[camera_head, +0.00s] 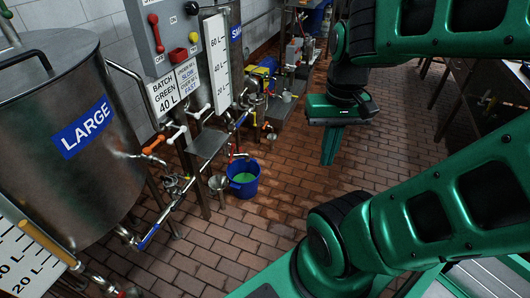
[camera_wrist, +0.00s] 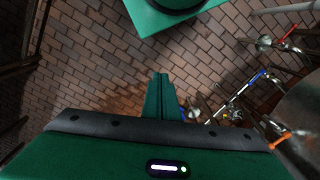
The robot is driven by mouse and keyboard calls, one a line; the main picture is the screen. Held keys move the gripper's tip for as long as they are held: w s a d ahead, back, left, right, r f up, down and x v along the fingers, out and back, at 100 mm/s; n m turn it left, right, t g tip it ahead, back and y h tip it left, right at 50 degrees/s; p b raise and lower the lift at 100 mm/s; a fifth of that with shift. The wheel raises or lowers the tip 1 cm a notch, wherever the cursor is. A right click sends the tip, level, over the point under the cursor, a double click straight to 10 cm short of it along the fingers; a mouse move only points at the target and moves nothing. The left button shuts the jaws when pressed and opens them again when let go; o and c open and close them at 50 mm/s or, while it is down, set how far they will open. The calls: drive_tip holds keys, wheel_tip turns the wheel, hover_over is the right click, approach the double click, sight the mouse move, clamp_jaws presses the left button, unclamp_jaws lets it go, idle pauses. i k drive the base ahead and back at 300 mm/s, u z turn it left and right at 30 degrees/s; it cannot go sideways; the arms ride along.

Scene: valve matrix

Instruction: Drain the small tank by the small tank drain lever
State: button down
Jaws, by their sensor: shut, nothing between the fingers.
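The small tank stands behind the level gauge in the head view, with only its blue "SM…" sign (camera_head: 236,31) and a strip of metal showing. Pipes with several levers run below it, among them a blue-handled lever (camera_head: 241,120) and a red lever (camera_head: 237,152). I cannot tell which is the small tank drain lever. In the wrist view a blue handle (camera_wrist: 250,79), a red handle (camera_wrist: 290,31) and an orange handle (camera_wrist: 279,141) show at the right. My gripper (camera_head: 329,158) is shut and empty, pointing down over the floor, right of and apart from the pipes; its fingers also show in the wrist view (camera_wrist: 160,78).
A blue bucket (camera_head: 243,190) with green liquid stands on the brick floor beside a metal cup (camera_head: 217,184). The large tank (camera_head: 70,140) fills the left. A control box (camera_head: 170,35) and gauge board (camera_head: 217,62) stand above the pipes. Floor right of the bucket is clear.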

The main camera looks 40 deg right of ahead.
sight(231, 156)
drive_tip(key=z, duration=2.3)
drive_tip(key=i, duration=1)
drive_tip(key=u, duration=2.7)
drive_tip(key=i, duration=0.85)
drive_tip(key=u, duration=0.05)
